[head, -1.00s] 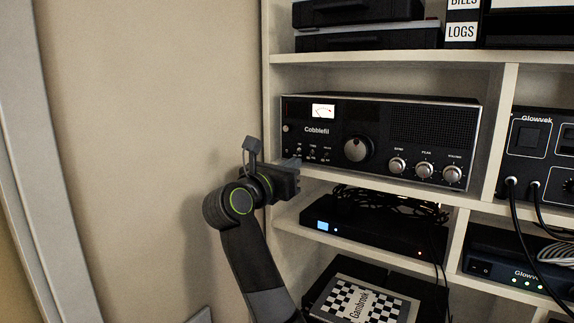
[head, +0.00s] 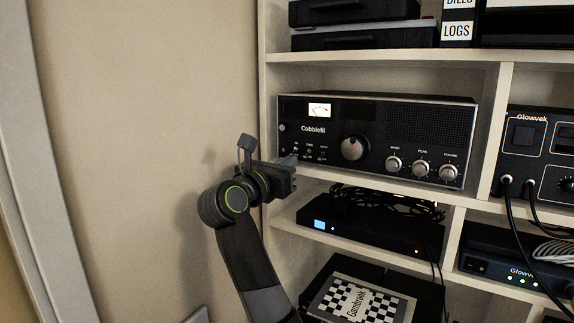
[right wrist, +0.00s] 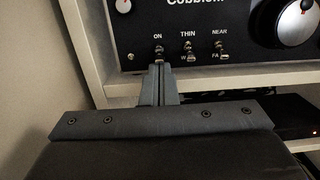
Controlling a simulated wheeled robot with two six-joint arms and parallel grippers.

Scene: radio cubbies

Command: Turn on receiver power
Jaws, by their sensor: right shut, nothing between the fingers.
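The receiver (head: 430,125) is a black unit marked "Cobblefil" on the upper shelf, with a lit meter window, a large dial and several knobs. A row of small toggle switches sits at its lower left. In the right wrist view, the leftmost toggle (right wrist: 159,49) is labelled "ON"; the label below it is hidden by my fingers. My right gripper (right wrist: 159,70) is shut and empty, its fingertips right at the lower end of that toggle; I cannot tell whether they touch. In the head view the right gripper (head: 292,160) is at the receiver's lower left front. My left gripper is out of view.
The shelf edge (head: 355,186) runs just under the receiver, close to my right gripper. A black box with a blue display (head: 370,230) and cables sits below. A Glowvek unit (head: 528,160) stands at right. The wall (head: 150,100) at left is bare.

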